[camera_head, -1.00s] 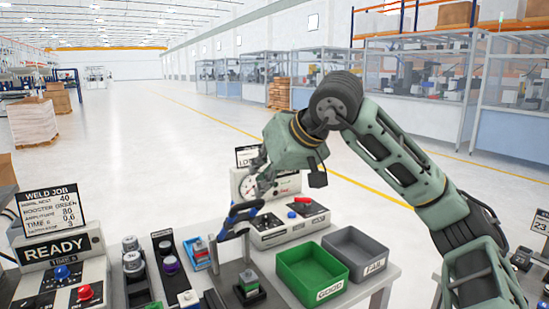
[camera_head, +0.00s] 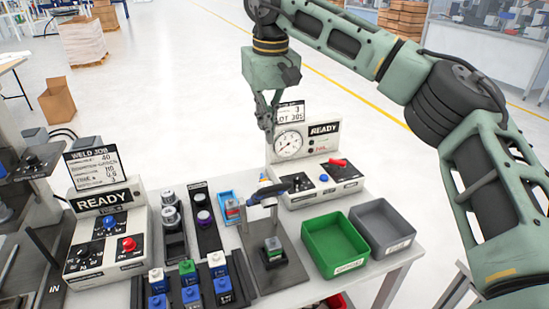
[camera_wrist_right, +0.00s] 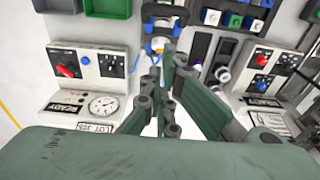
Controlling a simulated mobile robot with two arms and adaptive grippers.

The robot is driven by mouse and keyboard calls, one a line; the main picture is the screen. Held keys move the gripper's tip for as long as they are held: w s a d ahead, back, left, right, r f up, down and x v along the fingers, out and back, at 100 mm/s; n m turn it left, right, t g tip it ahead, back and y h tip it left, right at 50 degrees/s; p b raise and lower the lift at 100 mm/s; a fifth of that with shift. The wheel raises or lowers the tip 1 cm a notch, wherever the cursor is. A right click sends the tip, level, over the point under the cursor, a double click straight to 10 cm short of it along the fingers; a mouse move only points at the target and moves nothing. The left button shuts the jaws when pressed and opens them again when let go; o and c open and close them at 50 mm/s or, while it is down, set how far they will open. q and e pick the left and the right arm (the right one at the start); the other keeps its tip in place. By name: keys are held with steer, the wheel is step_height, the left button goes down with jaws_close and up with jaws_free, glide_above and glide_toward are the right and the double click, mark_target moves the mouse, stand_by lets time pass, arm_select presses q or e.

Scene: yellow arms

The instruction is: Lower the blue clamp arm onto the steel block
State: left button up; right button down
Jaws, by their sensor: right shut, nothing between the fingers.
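The blue clamp arm (camera_head: 267,193) stands raised above its dark fixture (camera_head: 287,273) on the table. It slants in the head view, and its blue part also shows in the wrist view (camera_wrist_right: 156,47). The small steel block (camera_head: 273,243) sits on the fixture below the clamp arm, with a green layer under it. A gap shows between arm and block. My right gripper (camera_head: 268,134) points down behind and above the clamp arm, in front of the gauge panel. It is shut and empty; its fingers also show in the wrist view (camera_wrist_right: 168,92). My left gripper is out of view.
A green bin (camera_head: 335,268) and a grey bin (camera_head: 405,238) stand right of the fixture. The gauge panel (camera_head: 327,187) is behind it. A weld control box (camera_head: 105,262) and several small blocks and dark racks crowd the left.

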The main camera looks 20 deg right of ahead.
step_height(320, 180, down, 9)
steer(key=s+p, duration=0.1)
steer(key=p, duration=0.1)
steer(key=shift+s+d+p, duration=0.15)
steer(key=shift+s+p, duration=0.15)
steer(key=shift+s, duration=0.05)
